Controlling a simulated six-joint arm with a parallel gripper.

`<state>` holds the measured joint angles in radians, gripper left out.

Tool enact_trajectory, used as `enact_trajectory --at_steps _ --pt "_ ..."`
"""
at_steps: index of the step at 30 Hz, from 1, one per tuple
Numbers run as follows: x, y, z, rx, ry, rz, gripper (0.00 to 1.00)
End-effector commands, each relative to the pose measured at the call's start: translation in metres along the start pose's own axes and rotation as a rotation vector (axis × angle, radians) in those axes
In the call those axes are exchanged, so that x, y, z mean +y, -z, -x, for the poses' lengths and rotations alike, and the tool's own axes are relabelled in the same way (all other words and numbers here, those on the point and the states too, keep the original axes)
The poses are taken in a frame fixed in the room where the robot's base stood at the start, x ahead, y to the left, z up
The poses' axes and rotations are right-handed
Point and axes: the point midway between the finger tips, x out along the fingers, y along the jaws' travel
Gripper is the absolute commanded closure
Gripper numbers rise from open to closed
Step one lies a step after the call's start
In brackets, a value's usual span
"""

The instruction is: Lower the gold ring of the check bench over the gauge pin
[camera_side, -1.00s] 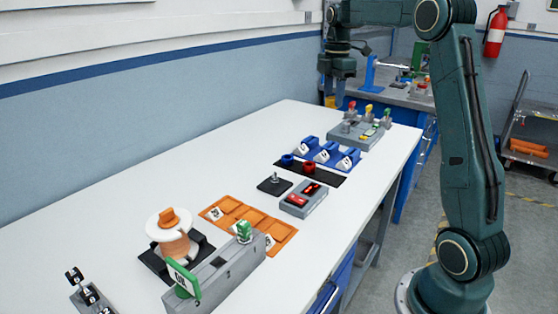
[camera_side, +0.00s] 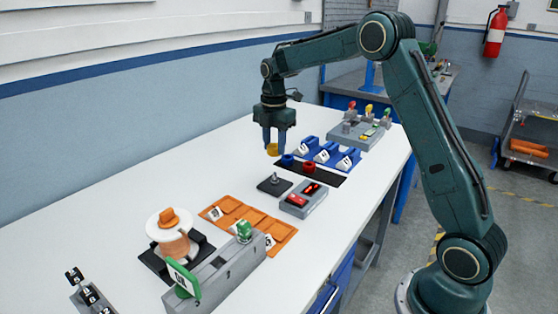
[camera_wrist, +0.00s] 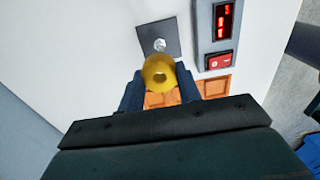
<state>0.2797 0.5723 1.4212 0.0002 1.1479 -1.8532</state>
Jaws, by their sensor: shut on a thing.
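My gripper (camera_side: 273,146) hangs above the table with its blue fingers pointing down. It is shut on the gold ring (camera_side: 272,150), which also shows between the fingers in the wrist view (camera_wrist: 159,72). The gauge pin (camera_side: 275,177) is a short metal pin upright on a dark square plate (camera_side: 266,187). In the side view the ring is above the pin and a little behind it, clearly apart. In the wrist view the pin (camera_wrist: 159,44) shows just beyond the ring.
A grey box with red displays (camera_side: 304,199) stands right of the plate. Blue and red cups (camera_side: 309,167) sit on a black mat (camera_side: 327,178) behind it. An orange tray (camera_side: 282,233) lies in front. White tabletop left of the plate is clear.

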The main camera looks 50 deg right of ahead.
Motion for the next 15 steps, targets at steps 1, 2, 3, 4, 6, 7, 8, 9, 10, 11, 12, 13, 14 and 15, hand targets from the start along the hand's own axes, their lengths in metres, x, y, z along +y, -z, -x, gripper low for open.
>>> enact_trajectory --at_steps 1,2,3,4,6,7,8,9,10,11,12,13,14,15 --pt "0.0 0.0 0.0 0.0 0.0 0.0 0.9" --pt "0.0 0.0 0.0 0.0 0.0 0.0 0.9" --pt "0.0 0.0 0.0 0.0 0.0 0.0 0.9" --pt "0.0 0.0 -0.001 0.0 0.0 0.0 0.9" --pt "0.0 0.0 -0.002 0.0 0.001 -0.001 0.9" --pt "0.0 0.0 -0.003 0.0 0.001 -0.001 0.9" --pt "0.0 0.0 -0.004 0.0 0.001 -0.001 0.9" --pt "0.0 0.0 -0.005 0.0 0.001 -0.001 0.9" --pt "0.0 0.0 -0.006 0.0 0.001 -0.001 0.9" --pt "0.0 0.0 -0.007 0.0 0.001 -0.001 0.9" --pt "0.0 -0.001 -0.009 0.0 0.001 -0.001 0.9" --pt "0.0 -0.001 -0.011 0.0 0.001 -0.001 0.9" --pt "0.0 -0.001 -0.013 0.0 0.001 -0.002 0.9" --pt "0.0 0.0 -0.015 0.001 0.002 -0.002 0.9"
